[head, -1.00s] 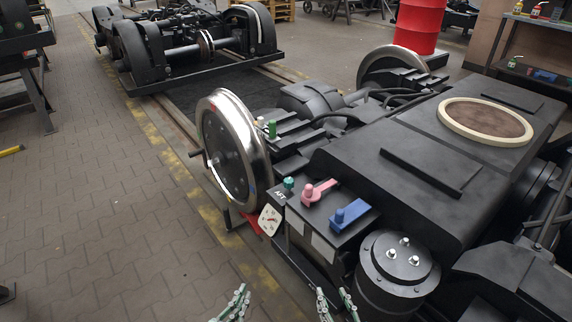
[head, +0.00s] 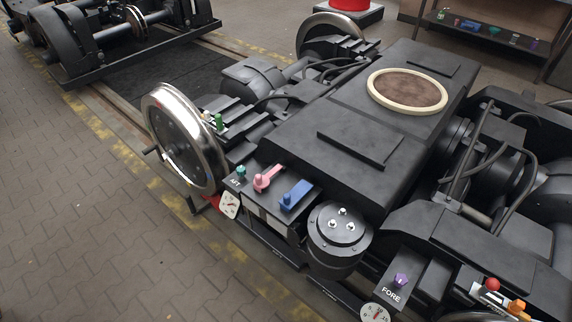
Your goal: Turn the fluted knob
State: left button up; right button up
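A small purple knob (head: 400,280) stands on a dark box with a FORE label (head: 390,295) at the lower right. A small teal knob (head: 241,171) stands above an AFT label (head: 237,182) on the bogie's near left corner. Both are too small to tell for sure which one is fluted. A pink lever (head: 266,178) and a blue lever (head: 296,195) sit beside the teal knob. Neither of my grippers is in view.
The bogie (head: 330,125) fills the middle, with a steel wheel (head: 185,138) at its left. A dial (head: 375,313) and a red knob (head: 493,284) are at the lower right. Brick floor (head: 80,220) at the left is clear. A shelf (head: 490,35) stands behind.

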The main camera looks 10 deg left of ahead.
aim_at(241, 170)
jog(key=i+j+z, duration=0.1)
jog(key=j+z, duration=0.15)
jog(key=z, duration=0.2)
jog(key=j+z, duration=0.25)
jog(key=z, duration=0.15)
jog(key=i+j+z, duration=0.1)
jog(key=j+z, duration=0.5)
jog(key=z, duration=0.25)
jog(key=k+j+z, duration=0.1)
jog(key=j+z, duration=0.15)
jog(key=z, duration=0.2)
jog(key=k+j+z, duration=0.1)
jog(key=j, duration=0.4)
jog(key=k+j+z, duration=0.1)
jog(key=k+j, duration=0.2)
jog(key=j, duration=0.15)
jog(key=k+j+z, duration=0.15)
jog(key=j, duration=0.3)
jog(key=k+j+z, duration=0.1)
jog(key=k+j, duration=0.25)
jog(key=k+j+z, duration=0.1)
jog(key=k+j, duration=0.2)
jog(key=j, duration=0.2)
jog(key=i+j, duration=0.3)
